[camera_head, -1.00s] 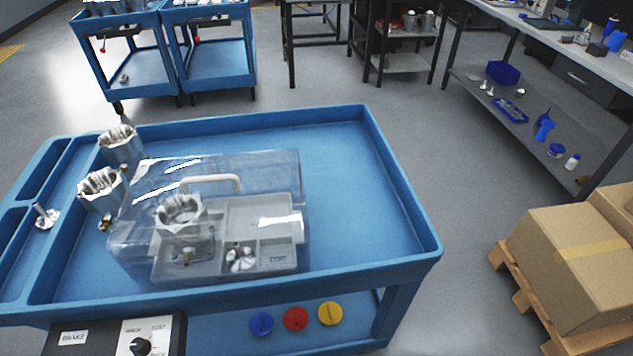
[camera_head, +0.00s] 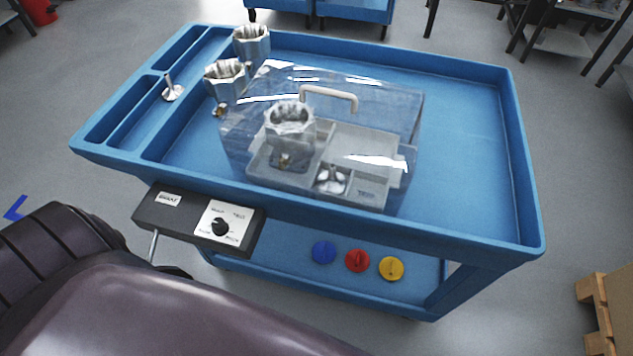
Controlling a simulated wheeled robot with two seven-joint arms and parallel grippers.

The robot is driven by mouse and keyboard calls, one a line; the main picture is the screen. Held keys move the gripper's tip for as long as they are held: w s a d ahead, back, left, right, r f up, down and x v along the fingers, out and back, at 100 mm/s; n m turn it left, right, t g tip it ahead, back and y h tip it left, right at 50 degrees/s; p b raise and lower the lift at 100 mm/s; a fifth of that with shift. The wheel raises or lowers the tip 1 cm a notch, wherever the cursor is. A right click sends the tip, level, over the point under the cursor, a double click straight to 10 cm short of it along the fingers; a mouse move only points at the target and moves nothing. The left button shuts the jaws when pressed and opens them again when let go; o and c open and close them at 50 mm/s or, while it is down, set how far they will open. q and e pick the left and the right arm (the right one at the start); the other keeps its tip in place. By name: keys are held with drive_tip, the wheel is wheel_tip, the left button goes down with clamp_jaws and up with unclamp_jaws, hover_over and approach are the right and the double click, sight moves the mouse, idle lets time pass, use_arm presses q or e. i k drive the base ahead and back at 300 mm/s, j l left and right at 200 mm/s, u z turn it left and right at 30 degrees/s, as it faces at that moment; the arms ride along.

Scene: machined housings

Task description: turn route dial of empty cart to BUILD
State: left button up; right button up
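A blue cart (camera_head: 470,215) fills the middle of the view. On its front left edge is a black control box (camera_head: 180,216) with a BRAKE label. A black route dial (camera_head: 220,228) sits on the box's white plate; the plate's words are too small to read surely, and I cannot tell where the dial points. This cart is loaded: metal housings (camera_head: 252,43) (camera_head: 226,80) stand on it, and another housing (camera_head: 289,122) is under a clear cover (camera_head: 395,105). No empty cart can be made out. Neither of my grippers is in view.
Under the cover is a grey tray (camera_head: 360,185) with small parts. A metal rod part (camera_head: 170,88) stands in the cart's left section. Blue, red and yellow discs (camera_head: 357,260) are on the lower shelf. A pallet (camera_head: 600,320) is at right. My dark arm covers the lower left.

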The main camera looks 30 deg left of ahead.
sight(220, 227)
drive_tip(key=k+u, duration=0.1)
drive_tip(key=u, duration=2.1)
